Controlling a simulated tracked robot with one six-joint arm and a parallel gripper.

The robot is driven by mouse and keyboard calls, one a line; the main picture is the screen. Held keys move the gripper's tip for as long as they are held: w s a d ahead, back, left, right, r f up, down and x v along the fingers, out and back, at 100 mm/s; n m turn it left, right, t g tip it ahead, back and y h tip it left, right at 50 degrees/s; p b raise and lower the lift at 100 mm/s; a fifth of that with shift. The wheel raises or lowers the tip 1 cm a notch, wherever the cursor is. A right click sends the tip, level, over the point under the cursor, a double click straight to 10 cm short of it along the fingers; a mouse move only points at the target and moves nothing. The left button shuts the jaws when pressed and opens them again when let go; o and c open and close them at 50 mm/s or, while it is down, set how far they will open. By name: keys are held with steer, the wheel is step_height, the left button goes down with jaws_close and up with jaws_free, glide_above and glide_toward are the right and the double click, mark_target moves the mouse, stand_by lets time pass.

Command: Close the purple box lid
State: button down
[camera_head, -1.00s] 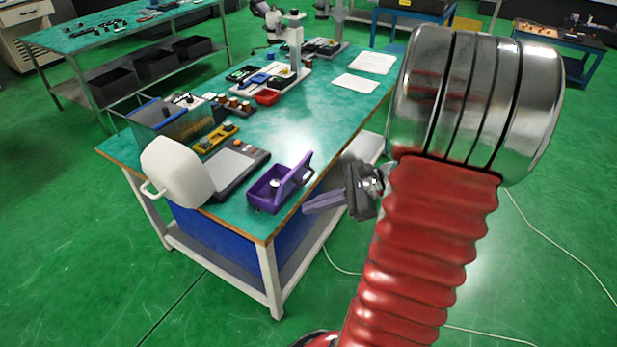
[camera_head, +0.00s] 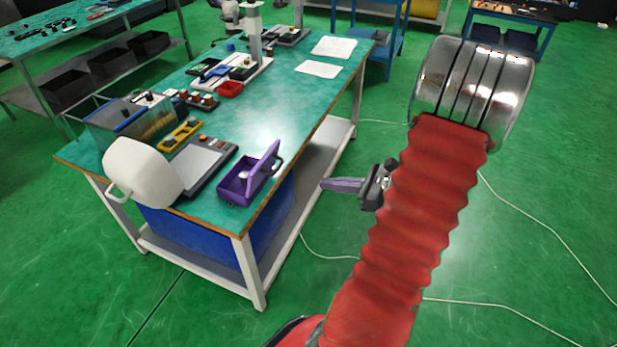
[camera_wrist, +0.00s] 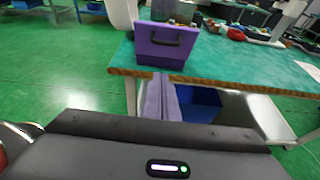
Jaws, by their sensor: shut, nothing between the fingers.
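The purple box (camera_head: 239,190) stands near the front right edge of the green-topped table. Its lid (camera_head: 263,169) is open and stands up on the box's right side. A small pale object (camera_head: 243,175) shows inside. In the wrist view the outer face of the lid (camera_wrist: 163,47), with its dark handle, stands upright at the table edge. My gripper (camera_head: 324,183) is out past the table's right side, apart from the box, with its fingers pointing left. Its fingers are shut and empty. They also show in the wrist view (camera_wrist: 158,80), below the lid in the picture.
The green-topped table (camera_head: 283,98) has a wooden edge near my gripper. A white rounded object (camera_head: 142,172) and a grey flat device (camera_head: 204,163) are left of the box. Papers (camera_head: 318,68) lie farther back. Green floor right of the table is mostly clear, with a pale cable.

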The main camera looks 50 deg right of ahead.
steer(key=w+r+x, duration=0.1)
steer(key=r+x, duration=0.1)
steer(key=x, duration=1)
steer(key=shift+w+a+r, duration=0.2)
steer(key=shift+r, duration=0.1)
steer(key=shift+d+r, duration=0.1)
steer(key=shift+w+r+g, duration=0.15)
steer(key=shift+w+g, duration=0.05)
steer(key=shift+g, duration=0.1)
